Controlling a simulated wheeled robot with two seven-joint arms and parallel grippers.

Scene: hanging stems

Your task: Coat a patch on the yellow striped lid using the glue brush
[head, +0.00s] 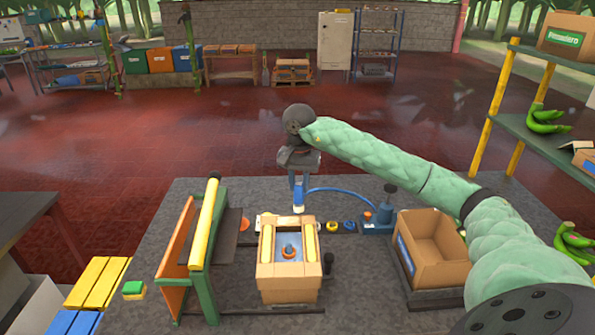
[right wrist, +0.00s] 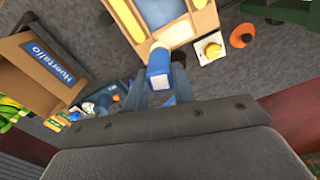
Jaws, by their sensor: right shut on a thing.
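My right gripper (head: 298,182) points down, shut on the blue glue brush (head: 299,196). The brush hangs upright with its pale end down, at the far edge of the open carton (head: 290,283). I cannot tell whether it touches. A blue hose runs from the brush to the blue glue pot (head: 377,224). The carton has a yellow strip (head: 266,245) along each side and a blue inside with an orange and blue piece in it; I take this striped top as the lid. In the right wrist view the brush (right wrist: 158,76) overlaps the carton's edge. My left gripper is out of view.
An empty cardboard box (head: 437,262) stands at the right on the grey table (head: 375,305). A green and orange stand with a yellow roller (head: 204,222) is at the left. A shelf with bananas is far right.

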